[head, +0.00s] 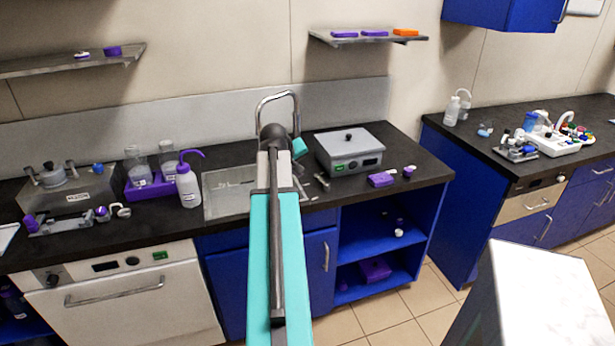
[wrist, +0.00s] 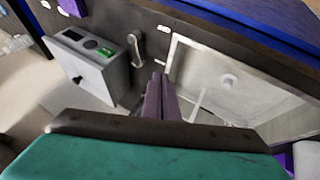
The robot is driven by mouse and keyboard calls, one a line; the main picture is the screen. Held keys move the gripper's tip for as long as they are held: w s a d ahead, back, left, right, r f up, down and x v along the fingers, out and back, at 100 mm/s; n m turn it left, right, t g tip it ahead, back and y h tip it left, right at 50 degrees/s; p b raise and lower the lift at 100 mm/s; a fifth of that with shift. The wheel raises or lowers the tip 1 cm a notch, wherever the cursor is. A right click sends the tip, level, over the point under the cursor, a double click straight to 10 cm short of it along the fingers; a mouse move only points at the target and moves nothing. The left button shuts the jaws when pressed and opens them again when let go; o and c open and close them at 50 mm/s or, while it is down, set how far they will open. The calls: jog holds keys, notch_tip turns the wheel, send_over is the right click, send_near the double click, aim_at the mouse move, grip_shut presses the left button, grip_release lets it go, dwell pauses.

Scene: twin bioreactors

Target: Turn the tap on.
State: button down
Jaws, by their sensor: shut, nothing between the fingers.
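The tap's arched metal spout (head: 279,97) rises behind the sink (head: 226,200) in the head view, partly hidden by my arm. A small metal lever-like fitting (head: 322,181) is on the counter right of the sink. It also shows in the wrist view (wrist: 136,48), between the sink basin (wrist: 245,85) and the grey box. I cannot tell for sure that it is the tap's handle. My gripper (wrist: 160,80) is shut and empty, its fingers over the counter strip near the basin's edge, apart from the lever in the picture. In the head view my arm hides the fingers.
A grey box device (head: 350,149) stands right of the sink. A wash bottle (head: 188,182) and a purple rack (head: 150,187) with bottles stand to its left. Purple items (head: 381,180) lie on the right counter end.

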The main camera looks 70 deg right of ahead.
aim_at(322, 182)
jog(key=p+x, duration=0.2)
jog(key=x, duration=0.8)
jog(key=shift+d+r, duration=0.1)
jog(key=shift+s+d+p, duration=0.65)
jog(key=shift+s+d, duration=0.35)
jog(key=shift+d, duration=0.1)
jog(key=shift+s+d, duration=0.35)
jog(key=shift+d, duration=0.05)
